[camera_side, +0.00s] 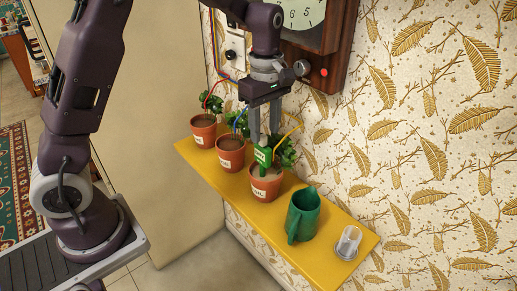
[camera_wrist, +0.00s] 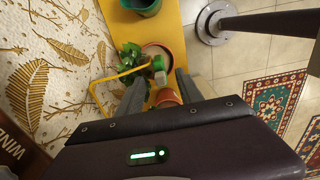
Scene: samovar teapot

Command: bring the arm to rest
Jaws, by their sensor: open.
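My gripper (camera_side: 265,138) points down above the third plant pot (camera_side: 266,184) on the yellow shelf. Its two fingers are apart, and in the wrist view my gripper (camera_wrist: 160,78) shows a gap between them. A green piece (camera_side: 263,155) with a yellow wire stands upright in that pot, just below the fingertips. It also shows in the wrist view (camera_wrist: 158,64), near the gap. I cannot tell whether a finger touches it. Leaves of the plant (camera_side: 286,152) are close behind the fingers.
Two more potted plants, a middle one (camera_side: 230,157) and a left one (camera_side: 204,133), stand on the yellow shelf (camera_side: 345,222). A wall clock (camera_side: 310,30) hangs close behind my wrist.

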